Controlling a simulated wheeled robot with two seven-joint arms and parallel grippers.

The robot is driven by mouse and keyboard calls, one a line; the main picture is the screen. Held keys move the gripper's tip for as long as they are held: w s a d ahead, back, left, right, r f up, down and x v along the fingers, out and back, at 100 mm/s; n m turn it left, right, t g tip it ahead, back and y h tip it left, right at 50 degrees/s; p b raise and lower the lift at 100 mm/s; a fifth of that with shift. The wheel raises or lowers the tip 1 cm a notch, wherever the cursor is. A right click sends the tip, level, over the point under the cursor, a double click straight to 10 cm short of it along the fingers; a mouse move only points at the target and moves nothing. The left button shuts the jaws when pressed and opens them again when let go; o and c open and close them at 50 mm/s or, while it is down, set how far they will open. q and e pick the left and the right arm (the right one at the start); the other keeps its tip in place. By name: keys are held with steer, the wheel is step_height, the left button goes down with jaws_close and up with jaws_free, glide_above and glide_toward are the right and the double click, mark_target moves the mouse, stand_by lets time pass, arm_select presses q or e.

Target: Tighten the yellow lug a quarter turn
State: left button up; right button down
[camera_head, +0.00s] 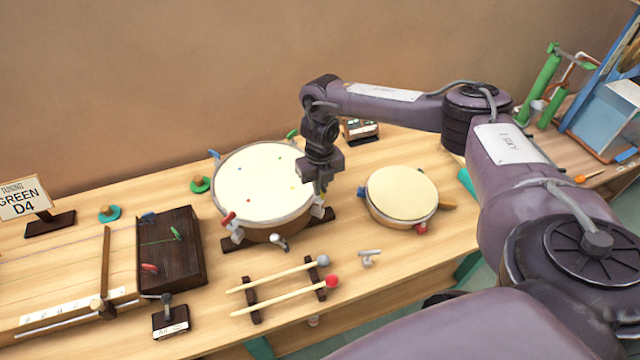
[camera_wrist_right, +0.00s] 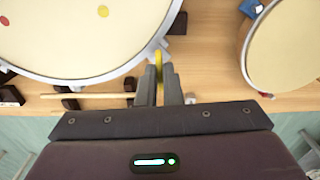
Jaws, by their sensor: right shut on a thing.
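The large drum (camera_head: 258,180) has a white head with coloured dots and coloured lugs around its rim. A red lug (camera_head: 228,218), a blue lug (camera_head: 214,155) and a green lug (camera_head: 292,134) show on it. My right gripper (camera_head: 321,187) is at the drum's right edge, pointing down. In the right wrist view the yellow lug (camera_wrist_right: 158,57) stands beside the drum's rim (camera_wrist_right: 135,68), between the fingertips of my right gripper (camera_wrist_right: 160,72), which is shut on it. In the head view the gripper hides most of this lug. My left gripper is not in view.
A smaller drum (camera_head: 402,190) stands close to the right of my gripper. Two mallets (camera_head: 275,278) lie on a rack in front. A dark wooden box (camera_head: 183,250) and a "GREEN D4" sign (camera_head: 25,198) are at left.

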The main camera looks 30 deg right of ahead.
steer(key=m+p, duration=0.1)
steer(key=m, duration=0.4)
steer(key=shift+r+m, duration=0.15)
steer(key=shift+m, duration=0.15)
steer(key=m+p, duration=0.2)
steer(key=m, duration=0.3)
steer(key=shift+w+m, duration=0.15)
steer(key=shift+m, duration=0.15)
steer(key=c, duration=1.6)
jaws_free()
step_height(320, 180, up, 2)
steer(key=shift+r, duration=0.15)
step_height(320, 180, up, 5)
steer(key=shift+r+p, duration=0.2)
steer(key=shift+p, duration=0.35)
